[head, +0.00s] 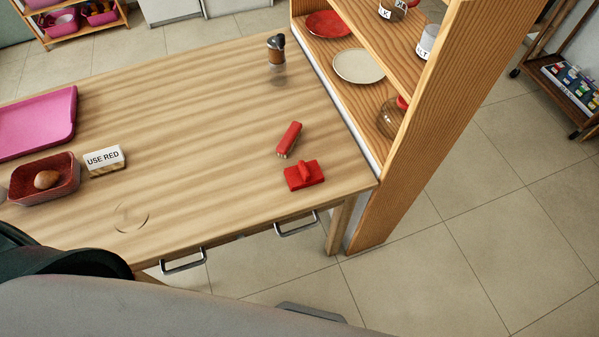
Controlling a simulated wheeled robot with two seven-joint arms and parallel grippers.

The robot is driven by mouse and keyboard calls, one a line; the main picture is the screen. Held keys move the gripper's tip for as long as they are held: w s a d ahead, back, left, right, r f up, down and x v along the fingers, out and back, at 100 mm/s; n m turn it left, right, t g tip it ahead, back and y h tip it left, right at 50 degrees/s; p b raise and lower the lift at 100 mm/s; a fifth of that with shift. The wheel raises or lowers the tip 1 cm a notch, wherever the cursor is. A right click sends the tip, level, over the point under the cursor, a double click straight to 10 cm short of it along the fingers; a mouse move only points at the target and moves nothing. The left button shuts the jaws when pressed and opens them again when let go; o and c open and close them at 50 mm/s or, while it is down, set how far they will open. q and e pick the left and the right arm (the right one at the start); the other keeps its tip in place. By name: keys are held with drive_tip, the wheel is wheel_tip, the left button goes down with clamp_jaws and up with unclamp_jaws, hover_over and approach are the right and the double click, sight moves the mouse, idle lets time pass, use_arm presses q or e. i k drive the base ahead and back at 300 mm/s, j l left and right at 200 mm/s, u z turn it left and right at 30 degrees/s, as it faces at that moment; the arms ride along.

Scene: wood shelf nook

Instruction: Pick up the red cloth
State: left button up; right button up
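The red cloth (304,176) appears to be the flat red piece with a raised fold in its middle, lying near the right front corner of the wooden table (190,110). Just behind it lies a separate red block-like item (289,140) with a pale lower side, apart from the cloth. Nothing covers the cloth. Neither of my grippers is in view.
A red tray (68,187) holding a brown roundish item (47,179), a "USE RED" sign (104,160) and a pink tray (40,122) are at left. A dark-topped shaker (276,50) stands at the back. A wooden shelf (415,130) borders the table's right side.

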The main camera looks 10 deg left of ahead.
sight(303, 175)
drive_tip(key=i+j+u, duration=0.1)
drive_tip(key=j, duration=0.3)
drive_tip(key=u, duration=1.4)
drive_tip(key=z, duration=1.4)
drive_tip(key=i+j+u, duration=0.2)
drive_tip(key=u, duration=0.15)
